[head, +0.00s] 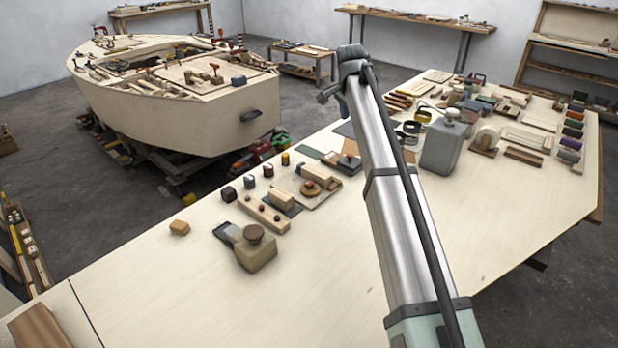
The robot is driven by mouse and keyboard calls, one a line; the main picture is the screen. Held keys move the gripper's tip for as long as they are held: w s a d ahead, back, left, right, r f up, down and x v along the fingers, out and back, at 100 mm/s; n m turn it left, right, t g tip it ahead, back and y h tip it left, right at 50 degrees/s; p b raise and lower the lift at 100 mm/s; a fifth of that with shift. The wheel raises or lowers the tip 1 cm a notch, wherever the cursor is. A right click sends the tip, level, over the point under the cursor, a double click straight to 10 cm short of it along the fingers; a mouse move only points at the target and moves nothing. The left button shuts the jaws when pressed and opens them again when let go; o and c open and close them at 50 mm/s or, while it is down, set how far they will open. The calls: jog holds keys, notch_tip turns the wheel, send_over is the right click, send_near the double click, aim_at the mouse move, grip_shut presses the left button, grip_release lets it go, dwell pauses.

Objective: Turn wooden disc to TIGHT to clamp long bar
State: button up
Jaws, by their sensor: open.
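A round wooden disc (311,188) lies on a pale board (325,196) at the middle of the long workbench, beside small wooden blocks. Too small to read any TIGHT mark or the disc's setting. A long pale wooden bar (263,215) with dark round pegs lies to the left of and nearer than the disc; I cannot tell if it is the bar the disc clamps. My gripper (325,96), small and dark, hangs at the top end of my arm, high in the picture and apart from the disc. It looks open and empty.
A beige jar (255,249) with a brown lid stands in front of the bar. A grey canister (443,146) stands right of my arm, with many small parts behind it. A plywood boat hull (180,110) is beyond the bench. The near benchtop (230,305) is clear.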

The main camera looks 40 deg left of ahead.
jog(key=s+a+g+h, duration=0.2)
jog(key=s+a+g, duration=0.15)
jog(key=s, duration=1.25)
send_near(309, 182)
jog(key=shift+m+g, duration=0.25)
jog(key=shift+m, duration=0.15)
notch_tip(309, 182, down, 8)
jog(key=shift+w+d+f, duration=0.1)
jog(key=shift+w+d, duration=0.05)
jog(key=shift+c, duration=0.2)
grip_shut()
